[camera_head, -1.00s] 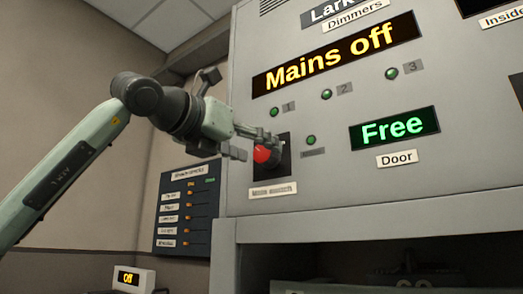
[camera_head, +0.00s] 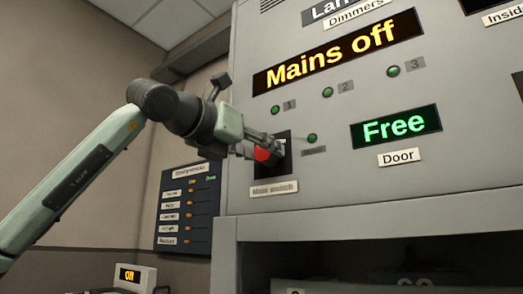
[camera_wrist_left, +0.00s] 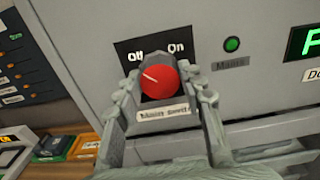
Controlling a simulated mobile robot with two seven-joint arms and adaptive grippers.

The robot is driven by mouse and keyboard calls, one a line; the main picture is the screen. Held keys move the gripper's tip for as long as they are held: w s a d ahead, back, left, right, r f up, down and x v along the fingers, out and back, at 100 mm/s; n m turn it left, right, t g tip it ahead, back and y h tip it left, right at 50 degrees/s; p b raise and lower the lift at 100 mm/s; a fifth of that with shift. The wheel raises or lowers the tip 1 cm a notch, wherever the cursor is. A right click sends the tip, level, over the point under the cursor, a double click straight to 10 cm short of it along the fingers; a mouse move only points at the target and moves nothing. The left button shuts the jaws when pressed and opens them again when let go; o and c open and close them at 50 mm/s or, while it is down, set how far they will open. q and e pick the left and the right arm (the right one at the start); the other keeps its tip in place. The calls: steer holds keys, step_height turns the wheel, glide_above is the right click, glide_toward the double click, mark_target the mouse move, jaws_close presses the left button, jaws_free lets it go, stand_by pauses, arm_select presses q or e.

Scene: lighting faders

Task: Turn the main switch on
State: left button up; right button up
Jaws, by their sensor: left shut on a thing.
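The main switch is a red round knob (camera_wrist_left: 159,84) on a black plate (camera_wrist_left: 155,48) marked "Off" and "On". The white mark on the knob points to the upper left, towards "Off". In the head view the red knob (camera_head: 262,155) is partly hidden by my left gripper (camera_head: 265,147). In the left wrist view its fingers stand on both sides of the knob, shut on it. A label reading "Main switch" (camera_head: 274,189) sits just below. The display above (camera_head: 335,54) reads "Mains off". My right gripper is not in view.
The grey cabinet has small green lamps (camera_head: 327,92) and a "Free" door display (camera_head: 395,129). A dark panel with orange sliders (camera_head: 187,210) hangs on the wall to the left. A small box reading "Off" (camera_head: 134,278) is at the lower left.

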arm_select(q)
steer(key=shift+m, duration=0.4)
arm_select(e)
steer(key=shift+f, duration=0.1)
arm_select(q)
steer(key=m, duration=0.2)
steer(key=shift+m, duration=0.4)
steer(key=shift+m+p, duration=0.3)
steer(key=shift+m, duration=0.1)
steer(key=m, duration=0.4)
steer(key=shift+m+p, duration=0.3)
steer(key=shift+p, duration=0.05)
steer(key=m+p, duration=0.1)
steer(key=m, duration=0.5)
steer(key=shift+m, duration=0.4)
steer(key=shift+m+p, duration=0.4)
steer(key=shift+m, duration=0.8)
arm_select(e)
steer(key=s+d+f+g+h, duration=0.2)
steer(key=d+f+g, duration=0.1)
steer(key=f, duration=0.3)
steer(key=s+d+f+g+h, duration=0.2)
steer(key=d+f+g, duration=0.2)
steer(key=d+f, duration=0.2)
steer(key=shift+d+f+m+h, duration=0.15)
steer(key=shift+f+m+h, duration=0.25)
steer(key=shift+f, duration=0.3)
arm_select(q)
steer(key=o, duration=1.2)
steer(key=shift+c, duration=0.2)
